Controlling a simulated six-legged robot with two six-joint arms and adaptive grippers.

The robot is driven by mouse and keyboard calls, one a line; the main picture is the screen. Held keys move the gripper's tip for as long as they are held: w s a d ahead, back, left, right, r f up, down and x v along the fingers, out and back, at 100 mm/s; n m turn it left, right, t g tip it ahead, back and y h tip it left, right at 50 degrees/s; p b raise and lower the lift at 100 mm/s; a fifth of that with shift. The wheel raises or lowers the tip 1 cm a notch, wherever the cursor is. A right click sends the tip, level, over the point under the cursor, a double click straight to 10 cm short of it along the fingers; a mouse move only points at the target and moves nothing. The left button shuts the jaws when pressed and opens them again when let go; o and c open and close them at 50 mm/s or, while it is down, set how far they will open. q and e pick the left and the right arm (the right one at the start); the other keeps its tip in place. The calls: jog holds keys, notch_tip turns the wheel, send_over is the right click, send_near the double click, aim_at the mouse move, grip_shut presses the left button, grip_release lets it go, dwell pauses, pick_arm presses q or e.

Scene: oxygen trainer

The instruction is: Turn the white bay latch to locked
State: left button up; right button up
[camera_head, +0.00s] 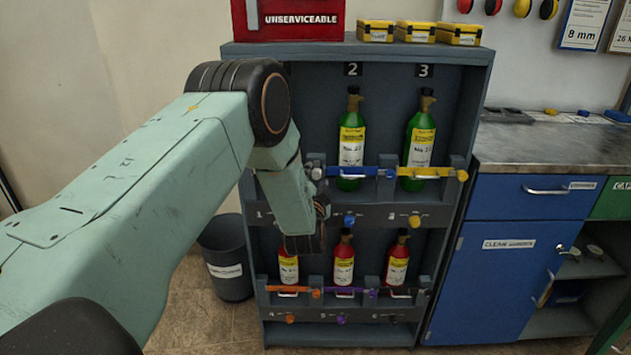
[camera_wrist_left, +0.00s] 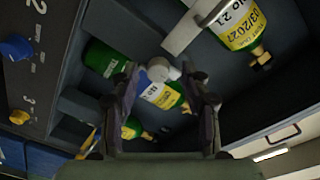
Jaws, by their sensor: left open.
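The white bay latch shows in the head view as a small white knob (camera_head: 316,172) at the right end of bay 1, by the divider. The rest of bay 1 is hidden behind my left arm. In the left wrist view, a white bar (camera_wrist_left: 184,33) lies across the front of a green bottle (camera_wrist_left: 240,20), and a white knob (camera_wrist_left: 161,70) shows between my fingertips. My left gripper (camera_head: 316,222) is in front of the rack, just below the knob in the head view. It is open (camera_wrist_left: 164,75); I cannot tell whether either finger touches the knob. My right gripper is out of view.
A blue latch bar (camera_head: 362,171) and a yellow one (camera_head: 432,172) cross bays 2 and 3. Red bottles (camera_head: 344,262) stand in the lower row. A bin (camera_head: 226,262) stands left of the rack, a blue cabinet (camera_head: 497,265) right. Floor before the bin is free.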

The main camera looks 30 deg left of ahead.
pick_arm(q)
jog(key=shift+w, duration=0.2)
jog(key=shift+a+f, duration=0.15)
jog(key=shift+a, duration=0.05)
jog(key=shift+c, duration=0.3)
jog(key=shift+d, duration=0.2)
jog(key=c, duration=0.5)
jog(key=shift+a, duration=0.1)
grip_shut()
